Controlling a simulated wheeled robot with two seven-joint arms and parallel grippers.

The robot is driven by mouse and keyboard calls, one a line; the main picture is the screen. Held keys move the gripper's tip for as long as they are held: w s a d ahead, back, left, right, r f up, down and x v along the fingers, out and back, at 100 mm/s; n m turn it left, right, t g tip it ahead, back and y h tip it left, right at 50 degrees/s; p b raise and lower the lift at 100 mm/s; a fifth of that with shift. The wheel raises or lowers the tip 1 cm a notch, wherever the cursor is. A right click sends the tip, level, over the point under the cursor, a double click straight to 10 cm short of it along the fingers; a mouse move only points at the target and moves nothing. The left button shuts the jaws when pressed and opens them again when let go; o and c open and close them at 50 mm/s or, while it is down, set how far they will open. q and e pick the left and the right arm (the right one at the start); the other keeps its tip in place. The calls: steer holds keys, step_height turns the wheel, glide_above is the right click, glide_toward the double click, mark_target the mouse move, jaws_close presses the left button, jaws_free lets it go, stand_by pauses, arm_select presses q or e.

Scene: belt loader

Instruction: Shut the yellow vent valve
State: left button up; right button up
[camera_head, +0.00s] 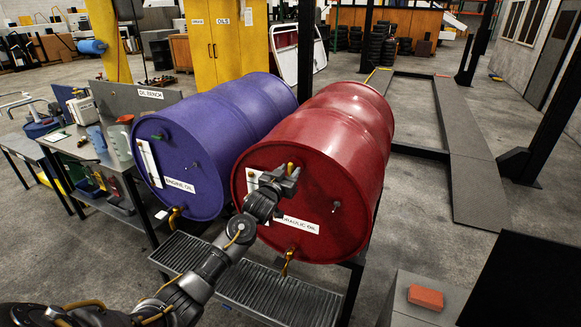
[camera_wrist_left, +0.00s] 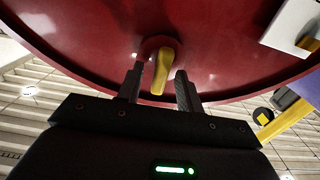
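The yellow vent valve (camera_head: 290,167) is on the upper part of the end face of the red hydraulic oil drum (camera_head: 350,125). In the left wrist view, its handle (camera_wrist_left: 160,72) points along the fingers and lies between them. My left gripper (camera_head: 285,180) is at the valve, its fingers apart on either side of the handle. The left wrist view shows my gripper (camera_wrist_left: 158,88) open, with a gap on each side of the handle. In the head view the gripper partly hides the valve and the label. My right gripper is not in view.
A purple engine oil drum (camera_head: 228,125) lies beside the red one. Yellow taps (camera_head: 288,261) sit low on both drum faces above a grated tray (camera_head: 262,290). A bench (camera_head: 100,158) with jugs is at left. An orange block (camera_head: 426,297) lies at lower right.

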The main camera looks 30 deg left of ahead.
arm_select(q)
steer(key=shift+w, duration=0.7)
steer(key=shift+c, duration=0.3)
jaws_close()
